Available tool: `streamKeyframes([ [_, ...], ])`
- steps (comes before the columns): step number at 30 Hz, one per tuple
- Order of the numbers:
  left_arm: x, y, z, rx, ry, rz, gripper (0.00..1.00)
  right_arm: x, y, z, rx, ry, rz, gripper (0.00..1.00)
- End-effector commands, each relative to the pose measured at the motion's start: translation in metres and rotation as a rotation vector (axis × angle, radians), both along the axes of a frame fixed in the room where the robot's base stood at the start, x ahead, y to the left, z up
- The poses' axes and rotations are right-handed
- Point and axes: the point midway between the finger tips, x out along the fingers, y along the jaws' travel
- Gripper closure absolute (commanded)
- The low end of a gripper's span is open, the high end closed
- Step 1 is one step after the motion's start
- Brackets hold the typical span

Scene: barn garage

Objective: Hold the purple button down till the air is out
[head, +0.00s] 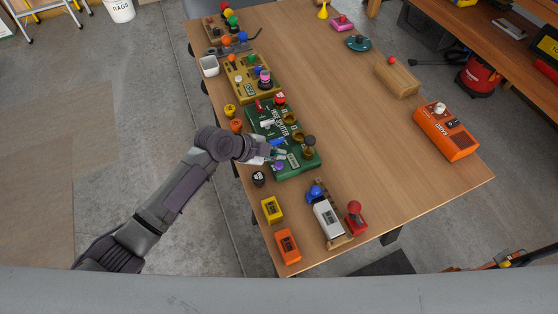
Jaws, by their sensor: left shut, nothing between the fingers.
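A green box (304,166) with knobs, dials and switches stands on the wooden table. A small purple button (279,166) shows at its near left part, partly covered by my gripper. My left gripper (277,154) is shut and empty, its fingertips low over the near left part of the box, right by the purple button. I cannot tell whether the fingertips touch the button or whether it is pressed. My right gripper is not in view.
A yellow control box (238,88) stands beyond the green box. Small yellow (271,210) and orange (287,246) boxes, and a white device (327,220), sit nearer. An orange radio-like box (446,132) is at the right. The table's middle (345,130) is clear.

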Motion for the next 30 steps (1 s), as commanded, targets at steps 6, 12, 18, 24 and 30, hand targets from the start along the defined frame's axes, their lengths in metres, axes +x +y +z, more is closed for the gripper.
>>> streamKeyframes([
  [6, 0.0, 0.001, 0.027, 0.001, -0.001, 0.0, 1.0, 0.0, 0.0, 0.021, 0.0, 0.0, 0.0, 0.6],
  [12, 0.0, 0.0, 0.031, 0.001, 0.001, 0.0, 1.0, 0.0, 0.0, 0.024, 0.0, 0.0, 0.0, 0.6],
  [18, 0.0, 0.0, 0.03, 0.001, 0.001, 0.0, 1.0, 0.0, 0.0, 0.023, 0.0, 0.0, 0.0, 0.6],
  [24, 0.0, 0.0, 0.03, 0.0, 0.001, -0.001, 1.0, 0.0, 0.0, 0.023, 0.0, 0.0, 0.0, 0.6],
  [30, -0.026, 0.0, 0.024, -0.019, 0.075, 0.066, 1.0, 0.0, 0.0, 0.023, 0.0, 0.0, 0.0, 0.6],
])
